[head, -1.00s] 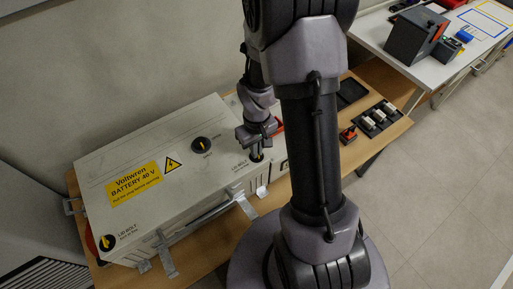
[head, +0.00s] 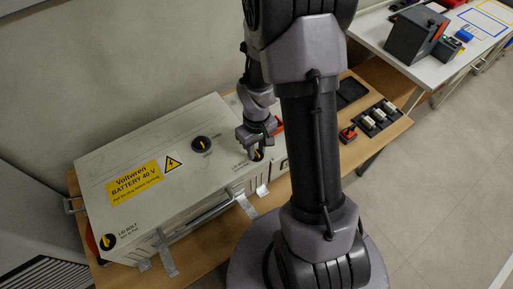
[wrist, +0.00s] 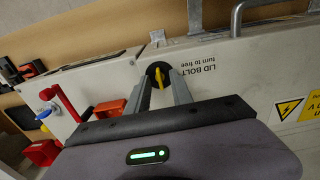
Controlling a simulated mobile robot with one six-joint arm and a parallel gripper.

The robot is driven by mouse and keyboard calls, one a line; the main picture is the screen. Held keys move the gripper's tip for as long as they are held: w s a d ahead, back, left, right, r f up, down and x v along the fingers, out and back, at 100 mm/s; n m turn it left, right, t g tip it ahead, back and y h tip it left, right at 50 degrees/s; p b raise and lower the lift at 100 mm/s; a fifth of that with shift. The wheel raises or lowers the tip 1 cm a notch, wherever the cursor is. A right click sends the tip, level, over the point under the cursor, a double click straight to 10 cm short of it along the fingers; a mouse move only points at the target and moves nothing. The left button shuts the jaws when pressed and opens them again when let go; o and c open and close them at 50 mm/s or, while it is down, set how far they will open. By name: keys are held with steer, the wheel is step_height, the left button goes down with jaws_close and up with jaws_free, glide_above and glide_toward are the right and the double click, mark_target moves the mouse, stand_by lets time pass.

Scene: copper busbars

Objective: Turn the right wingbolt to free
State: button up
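The right wingbolt (wrist: 158,76) is a yellow wing on a round black disc, next to the "LID BOLT turn to free" print on the pale battery box (head: 110,170). It sits at the right end of the lid in the head view (head: 258,155), partly hidden by my gripper. My gripper (wrist: 161,84) is open, with one finger on each side of the yellow wing. A gap shows between the wing and each finger in the wrist view. The wing points roughly along the fingers there. The left wingbolt (head: 107,241) is at the lid's near left corner.
A dial with a yellow pointer (head: 201,144) and a yellow warning label (head: 134,181) are on the lid. Metal latches (head: 246,205) line the front. A red handle (wrist: 66,103) is beside the box. Black holders with pale parts (head: 376,119) stand on the wooden table.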

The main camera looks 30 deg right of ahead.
mark_target(256, 152)
step_height(256, 152, up, 17)
steer(key=p, duration=0.6)
steer(key=shift+r+p, duration=0.2)
steer(key=shift+p, duration=0.2)
